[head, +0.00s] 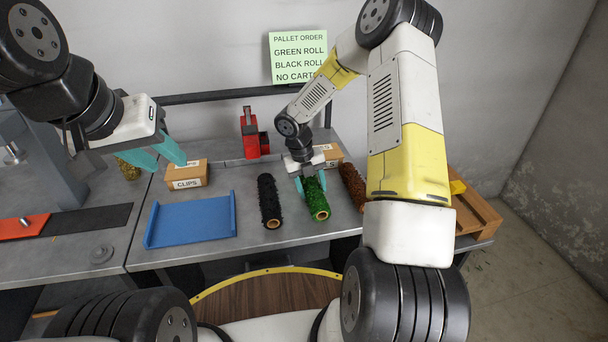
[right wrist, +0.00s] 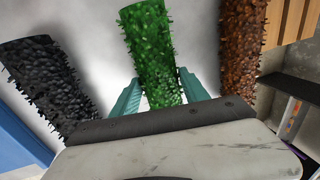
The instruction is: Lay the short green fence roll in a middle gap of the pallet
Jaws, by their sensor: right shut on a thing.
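The short green fence roll (head: 316,198) is on the grey bench between a black roll (head: 268,200) and a rusty brown roll (head: 352,186). My right gripper (head: 311,188) is shut on the green roll near its far end. In the right wrist view, the teal fingers stand on both sides of the green roll (right wrist: 150,45). I cannot tell whether it is lifted off the bench. A wooden pallet (head: 476,212) is at the bench's right end, partly hidden by my right arm; its gaps are not clear. My left gripper (head: 167,166) is open and empty at the left.
A blue tray (head: 190,222) lies left of the rolls. A clips box (head: 187,174) stands behind it, and another box (head: 330,154) behind the green roll. A red tool (head: 252,135) stands at the back. A green order sign (head: 298,57) hangs on the wall.

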